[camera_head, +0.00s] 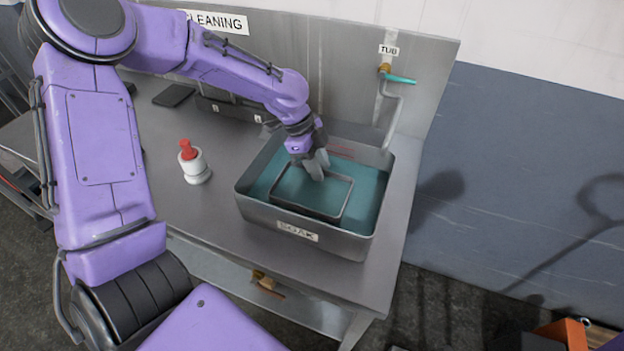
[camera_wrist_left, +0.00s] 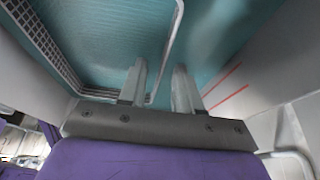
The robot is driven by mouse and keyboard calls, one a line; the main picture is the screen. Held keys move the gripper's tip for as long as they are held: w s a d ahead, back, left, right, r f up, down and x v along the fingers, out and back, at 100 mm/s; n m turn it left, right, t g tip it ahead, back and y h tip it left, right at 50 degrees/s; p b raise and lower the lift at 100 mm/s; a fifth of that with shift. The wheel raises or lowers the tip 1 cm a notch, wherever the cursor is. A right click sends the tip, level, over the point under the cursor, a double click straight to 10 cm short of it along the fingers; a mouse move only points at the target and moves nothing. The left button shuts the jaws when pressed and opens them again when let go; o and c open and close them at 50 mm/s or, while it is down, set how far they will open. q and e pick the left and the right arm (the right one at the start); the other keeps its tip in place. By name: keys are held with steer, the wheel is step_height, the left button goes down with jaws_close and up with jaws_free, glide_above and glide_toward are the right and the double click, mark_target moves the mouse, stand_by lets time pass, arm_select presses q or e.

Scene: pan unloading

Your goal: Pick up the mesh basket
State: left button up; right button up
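The mesh basket (camera_head: 305,210) sits in the grey soak tub (camera_head: 376,225), which holds teal water (camera_head: 372,183). In the left wrist view the basket's mesh wall (camera_wrist_left: 42,42) is at the upper left, and a rim bar runs down the middle. My left gripper (camera_head: 317,167) is over the back part of the basket, pointing down. In the left wrist view its two fingers (camera_wrist_left: 160,85) are apart, and the rim bar shows between them. I cannot tell whether either finger touches it. My right gripper is not in view.
The tub stands at the right end of a steel counter (camera_head: 205,225), below a teal-handled tap (camera_head: 398,80) with a grey pipe. A white bottle with a red top (camera_head: 193,165) stands left of the tub. A dark flat item (camera_head: 173,95) lies farther back.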

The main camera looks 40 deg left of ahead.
mark_target(323, 184)
arm_select(q)
steer(key=x, duration=0.3)
steer(key=shift+w+d+f, duration=0.1)
steer(key=shift+f, duration=0.1)
jaws_close()
